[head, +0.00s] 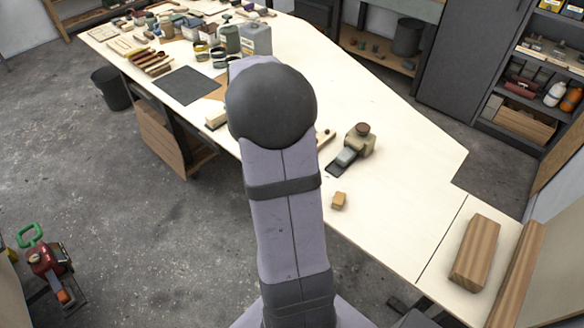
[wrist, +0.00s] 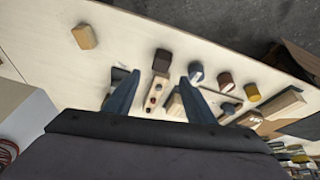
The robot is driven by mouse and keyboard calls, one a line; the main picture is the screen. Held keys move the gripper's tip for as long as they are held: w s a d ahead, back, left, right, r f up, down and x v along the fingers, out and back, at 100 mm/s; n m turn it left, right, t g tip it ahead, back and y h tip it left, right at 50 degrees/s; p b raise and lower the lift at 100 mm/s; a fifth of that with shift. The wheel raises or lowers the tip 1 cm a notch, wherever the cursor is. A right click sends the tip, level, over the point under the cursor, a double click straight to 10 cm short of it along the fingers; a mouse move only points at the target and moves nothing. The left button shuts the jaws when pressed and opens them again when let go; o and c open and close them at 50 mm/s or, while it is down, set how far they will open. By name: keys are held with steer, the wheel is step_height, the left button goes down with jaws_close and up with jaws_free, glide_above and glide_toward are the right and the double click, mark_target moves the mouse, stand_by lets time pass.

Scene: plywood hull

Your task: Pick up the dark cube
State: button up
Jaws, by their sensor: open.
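The dark cube (wrist: 161,61) is a dark brown block on the pale bench top in the wrist view. It lies just past my fingertips, in line with the gap between them and apart from both fingers. My gripper (wrist: 157,78) is open, with nothing held between its two blue-grey fingers. In the head view my own arm covers the middle of the bench, and I can see neither the gripper nor the dark cube there.
A wooden strip with holes (wrist: 154,97) lies between the fingers. Blue (wrist: 196,74), reddish-brown (wrist: 225,82) and yellow (wrist: 251,92) pieces lie to the right. A small tan block (wrist: 84,36) lies left, also in the head view (head: 339,201). A tool (head: 355,145) stands near it.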

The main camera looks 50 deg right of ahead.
steer(key=shift+m, duration=1)
steer(key=shift+a+p+x, duration=0.1)
steer(key=shift+p+x, duration=0.7)
steer(key=shift+x, duration=1.05)
steer(key=shift+a+p+x, duration=0.15)
steer(key=shift+p+x, duration=0.65)
steer(key=shift+x, duration=1.05)
steer(key=shift+w+f, duration=0.1)
steer(key=c, duration=1.1)
